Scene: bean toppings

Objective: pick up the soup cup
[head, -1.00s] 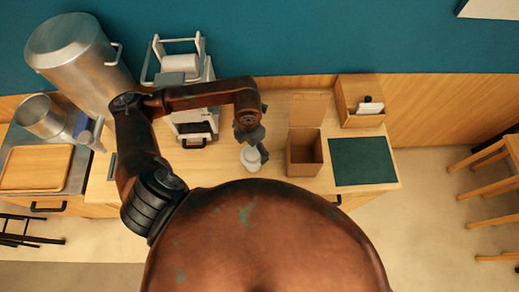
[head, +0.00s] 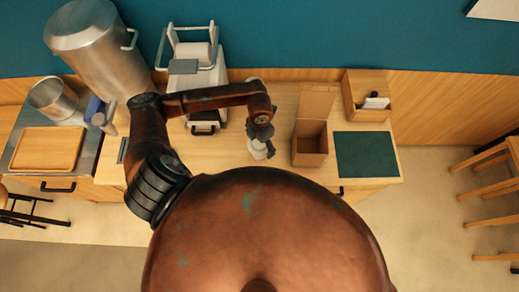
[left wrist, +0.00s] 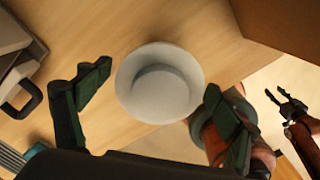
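The white soup cup (head: 257,153) stands on the wooden counter, left of the open cardboard box. In the left wrist view the round cup (left wrist: 158,85) is seen from above, between the two dark fingers. My left gripper (head: 262,138) is just above the cup and hides part of it in the head view. In the left wrist view the left gripper (left wrist: 160,105) is open, with no clear contact on the cup. My right gripper (left wrist: 286,100) shows at the right edge of the left wrist view, its fingers apart and empty. It is not visible in the head view.
An open cardboard box (head: 310,146) stands close right of the cup. Further right are a dark green mat (head: 366,160) and a wooden holder (head: 366,113). A white and grey machine (head: 197,80) stands behind left, beside a big metal pot (head: 95,50). A wooden tray (head: 48,150) lies far left.

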